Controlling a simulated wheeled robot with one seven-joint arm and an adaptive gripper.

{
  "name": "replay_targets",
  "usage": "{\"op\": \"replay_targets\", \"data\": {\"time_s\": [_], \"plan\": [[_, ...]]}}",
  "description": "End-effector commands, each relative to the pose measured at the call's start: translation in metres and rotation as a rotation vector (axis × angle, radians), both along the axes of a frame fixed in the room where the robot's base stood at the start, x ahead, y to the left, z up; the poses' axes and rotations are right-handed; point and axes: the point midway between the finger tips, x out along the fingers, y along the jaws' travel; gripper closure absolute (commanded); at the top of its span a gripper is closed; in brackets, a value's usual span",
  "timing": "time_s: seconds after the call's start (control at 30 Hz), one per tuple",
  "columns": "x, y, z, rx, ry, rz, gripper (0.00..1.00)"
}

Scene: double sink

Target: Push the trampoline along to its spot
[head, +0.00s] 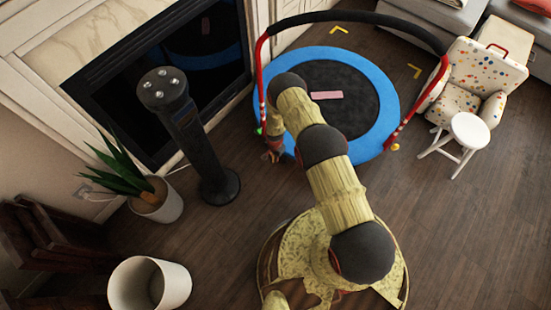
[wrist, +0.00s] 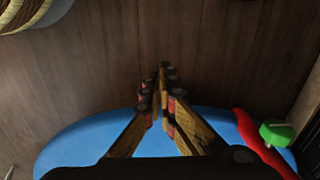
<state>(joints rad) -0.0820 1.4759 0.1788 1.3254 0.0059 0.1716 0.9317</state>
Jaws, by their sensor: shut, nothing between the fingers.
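The trampoline (head: 378,89) has a blue rim, a black mat and a red-legged handle with a black padded bar. It stands on the wood floor beyond my arm. Two yellow corner marks, a far one (head: 338,29) and a right one (head: 414,71), lie on the floor past its far side. My gripper (head: 272,156) is low at the trampoline's near left edge, beside the leg with a green foot. In the wrist view my gripper (wrist: 163,72) is shut and empty, its fingers overlapping the blue rim (wrist: 80,143). The green foot (wrist: 277,133) is at right. I cannot tell whether they touch.
A dark fireplace (head: 160,70) and a black tower (head: 200,140) are at left, with a potted plant (head: 155,200) and white bin (head: 150,285). A white stool (head: 468,130) and spotted armchair (head: 478,75) stand at right. A pink piece (head: 326,95) lies on the mat.

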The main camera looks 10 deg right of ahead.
Motion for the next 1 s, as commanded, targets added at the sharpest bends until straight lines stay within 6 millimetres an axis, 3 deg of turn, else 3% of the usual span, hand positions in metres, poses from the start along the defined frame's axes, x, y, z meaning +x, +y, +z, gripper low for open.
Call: {"op": "replay_targets", "data": {"time_s": [0.1,0.37,0.4,0.6,1.0], "plan": [[-0.002,0.000,-0.030,-0.001,0.002,0.001,1.00],[-0.001,0.000,-0.079,-0.001,0.001,0.002,1.00],[0.009,-0.007,-0.074,0.000,-0.005,-0.002,1.00],[0.022,-0.025,-0.072,0.000,-0.001,0.000,1.00],[0.026,-0.030,-0.070,-0.001,0.001,0.002,1.00]]}}
